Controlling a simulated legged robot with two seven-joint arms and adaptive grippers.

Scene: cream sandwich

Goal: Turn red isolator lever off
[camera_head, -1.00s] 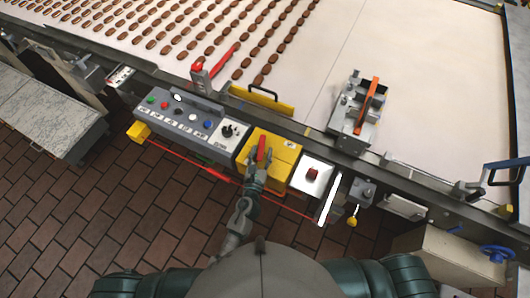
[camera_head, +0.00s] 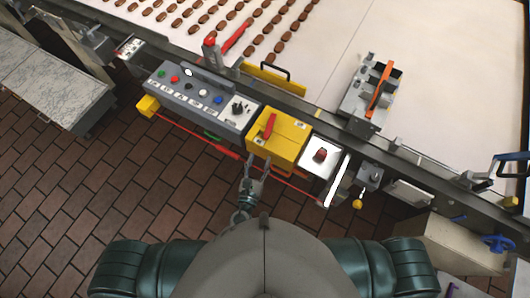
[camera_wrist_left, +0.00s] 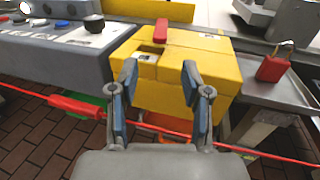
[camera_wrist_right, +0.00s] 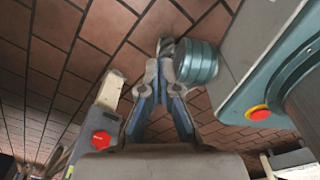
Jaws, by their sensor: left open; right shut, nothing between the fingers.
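The red isolator lever (camera_head: 269,126) sits on top of the yellow box (camera_head: 290,143) on the front of the machine. In the head view it points away from me, tilted slightly right. The left wrist view shows the lever (camera_wrist_left: 161,30) end-on above the yellow box (camera_wrist_left: 200,65). My left gripper (camera_head: 256,168) is open and empty, in front of the box on my side, apart from the lever; its spread fingers show in the left wrist view (camera_wrist_left: 160,82). My right gripper (camera_wrist_right: 163,50) is shut and empty over the brick floor, outside the head view.
A grey button panel (camera_head: 200,103) adjoins the box on the left. A white plate with a red padlock-like block (camera_head: 320,155) is on its right. A red cord (camera_head: 190,135) runs along the machine's front, below the box. Open floor lies in front.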

